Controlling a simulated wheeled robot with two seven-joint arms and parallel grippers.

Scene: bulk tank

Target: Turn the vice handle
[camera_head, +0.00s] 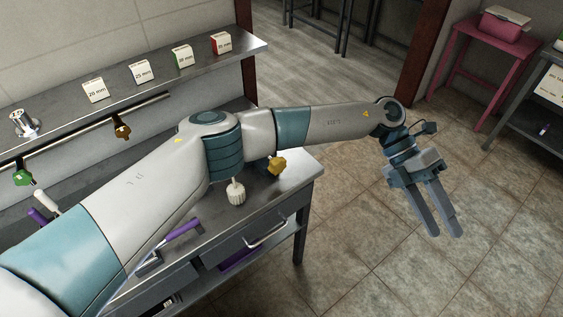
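I cannot make out a vice or its handle in this view; my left arm covers much of the bench. My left arm stretches from the lower left across the workbench (285,190). My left gripper (447,233) is past the bench's right end, over the tiled floor, pointing down. Its two fingers are apart with nothing between them. It is well away from the bench top and touches nothing. My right gripper is not in view.
A gold-yellow object (277,165) and a white knobbed item (236,192) are on the bench beside my arm. A purple-handled tool (182,229) lies nearer. Labelled boxes (142,72) line the shelf. A pink table (484,42) stands back right. Floor around the gripper is clear.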

